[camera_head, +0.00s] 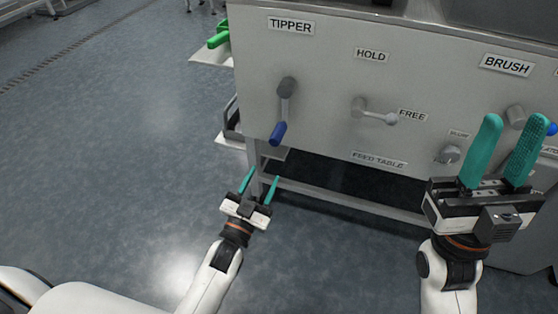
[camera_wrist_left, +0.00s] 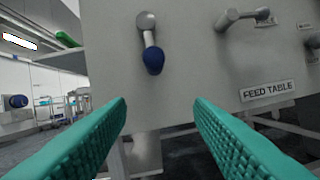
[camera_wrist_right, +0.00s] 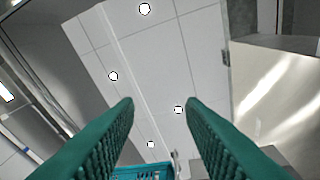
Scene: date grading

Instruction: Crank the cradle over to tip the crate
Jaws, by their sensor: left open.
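The tipper crank hangs down from its grey hub on the machine's white front panel, below the TIPPER label (camera_head: 290,25). Its blue handle (camera_head: 278,133) is at the lower end and also shows in the left wrist view (camera_wrist_left: 154,60). My left gripper (camera_head: 259,183) is open and empty, below and apart from the handle. In the left wrist view the handle lies ahead, above the gap between the fingers. My right gripper (camera_head: 508,145) is open and empty in front of the panel's right part, fingers pointing up. The cradle and crate cannot be made out clearly.
A HOLD/FREE lever (camera_head: 375,113) sticks out right of the crank. A grey knob (camera_head: 448,155) sits near my right gripper. A green part (camera_head: 219,39) juts out at the panel's upper left. A teal crate-like object (camera_wrist_right: 140,172) shows low in the right wrist view. Floor at left is clear.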

